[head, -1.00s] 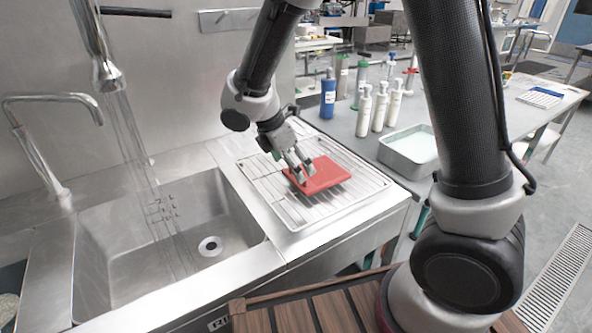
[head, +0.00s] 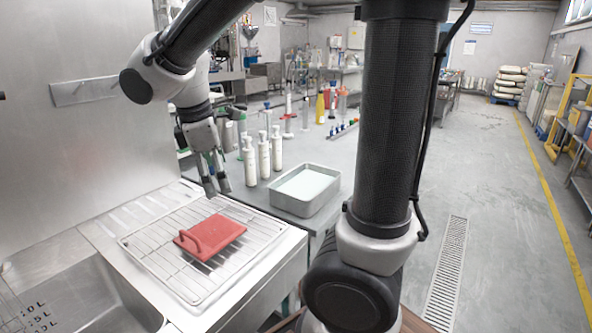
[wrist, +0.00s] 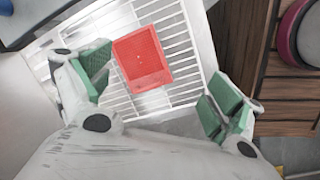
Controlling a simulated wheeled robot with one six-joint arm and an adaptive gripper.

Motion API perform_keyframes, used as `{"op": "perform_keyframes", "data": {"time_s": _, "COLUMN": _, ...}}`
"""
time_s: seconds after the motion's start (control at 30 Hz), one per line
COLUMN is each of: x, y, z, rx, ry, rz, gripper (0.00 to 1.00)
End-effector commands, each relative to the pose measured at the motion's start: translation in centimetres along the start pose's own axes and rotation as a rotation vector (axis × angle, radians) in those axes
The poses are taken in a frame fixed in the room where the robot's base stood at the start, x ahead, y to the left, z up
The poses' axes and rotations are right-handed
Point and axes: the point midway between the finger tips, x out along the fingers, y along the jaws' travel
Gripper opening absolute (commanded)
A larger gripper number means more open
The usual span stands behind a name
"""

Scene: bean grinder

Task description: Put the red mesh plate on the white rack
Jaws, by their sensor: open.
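The red mesh plate (head: 211,237) lies on the wire rack (head: 160,268), which sits on the metal counter beside the sink. A curved red handle stands up at its left side. In the wrist view the red plate (wrist: 142,58) lies on the pale rack bars (wrist: 187,88), beyond and between my fingers. My gripper (head: 217,190) is open and empty, raised above the plate and toward the back of the rack. Its green-padded fingers are spread wide apart in the wrist view (wrist: 155,95), with no contact on the plate.
White pump bottles (head: 264,157) stand on the grey table behind the rack, close to my gripper. A metal tray (head: 304,190) with pale contents is right of them. The sink (head: 75,300) is at front left.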

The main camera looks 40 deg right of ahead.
Motion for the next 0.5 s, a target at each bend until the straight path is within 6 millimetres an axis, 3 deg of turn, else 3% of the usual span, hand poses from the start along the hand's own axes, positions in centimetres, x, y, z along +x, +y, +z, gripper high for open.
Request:
{"op": "perform_keyframes", "data": {"time_s": 0.03, "x": -0.9, "y": -0.5, "z": 3.8, "rx": 0.183, "ry": 0.051, "rz": 0.003, "gripper": 0.92}}
{"op": "perform_keyframes", "data": {"time_s": 0.1, "x": -1.6, "y": -1.9, "z": 7.8, "rx": 0.427, "ry": 0.115, "rz": -0.001, "gripper": 0.92}}
{"op": "perform_keyframes", "data": {"time_s": 0.2, "x": -2.2, "y": -4.4, "z": 12.2, "rx": 0.740, "ry": 0.200, "rz": -0.005, "gripper": 0.92}}
{"op": "perform_keyframes", "data": {"time_s": 0.33, "x": -2.3, "y": -7.3, "z": 15.6, "rx": 1.044, "ry": 0.289, "rz": -0.010, "gripper": 0.92}}
{"op": "perform_keyframes", "data": {"time_s": 0.5, "x": -2.3, "y": -9.2, "z": 17.1, "rx": 1.233, "ry": 0.350, "rz": -0.013, "gripper": 0.92}}
